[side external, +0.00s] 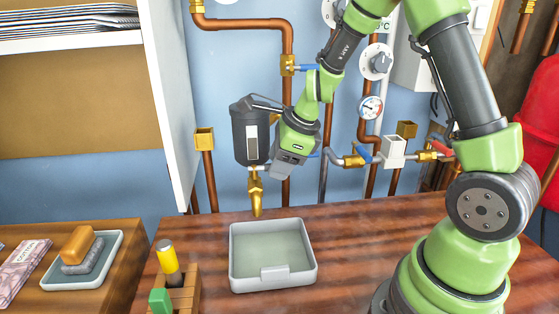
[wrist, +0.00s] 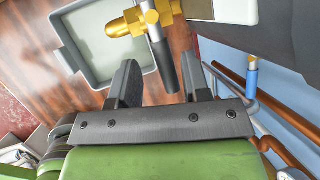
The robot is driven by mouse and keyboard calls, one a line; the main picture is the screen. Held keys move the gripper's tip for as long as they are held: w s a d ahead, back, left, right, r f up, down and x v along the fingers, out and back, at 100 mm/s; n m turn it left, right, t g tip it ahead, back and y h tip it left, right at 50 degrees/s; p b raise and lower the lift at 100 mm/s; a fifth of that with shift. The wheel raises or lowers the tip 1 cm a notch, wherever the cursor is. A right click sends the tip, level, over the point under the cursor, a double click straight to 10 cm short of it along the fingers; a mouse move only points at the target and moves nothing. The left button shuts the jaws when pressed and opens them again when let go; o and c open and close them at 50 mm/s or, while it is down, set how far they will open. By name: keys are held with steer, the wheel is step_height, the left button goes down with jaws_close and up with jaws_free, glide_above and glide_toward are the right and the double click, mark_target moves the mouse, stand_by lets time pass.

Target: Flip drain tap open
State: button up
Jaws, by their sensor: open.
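The brass drain tap (side external: 256,192) hangs under a dark cylindrical pot (side external: 246,135) on the wall, with its spout pointing down. In the wrist view, the brass tap (wrist: 128,23) shows at the top, with a grey lever (wrist: 164,66) reaching from it toward my gripper. My gripper (side external: 274,171) is just right of the tap, below and beside the pot. In the wrist view, my gripper (wrist: 160,72) is open, and the end of the lever appears between its two fingers. I cannot tell whether either finger touches it.
A grey tray (side external: 272,282) stands on the wooden counter (side external: 360,265) below the tap. Copper pipes (side external: 287,110) and valves with blue handles run along the wall behind. A wooden caddy (side external: 183,295) stands front left. The counter right of the tray is clear.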

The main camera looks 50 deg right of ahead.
jaws_close()
steer(key=shift+a, duration=0.1)
steer(key=shift+s+a+m+h, duration=0.15)
steer(key=shift+a+m+h, duration=0.15)
steer(key=shift+m, duration=0.4)
steer(key=shift+s+a+m+h, duration=0.2)
steer(key=shift+m+h, duration=0.1)
steer(key=shift+m, duration=0.4)
jaws_free()
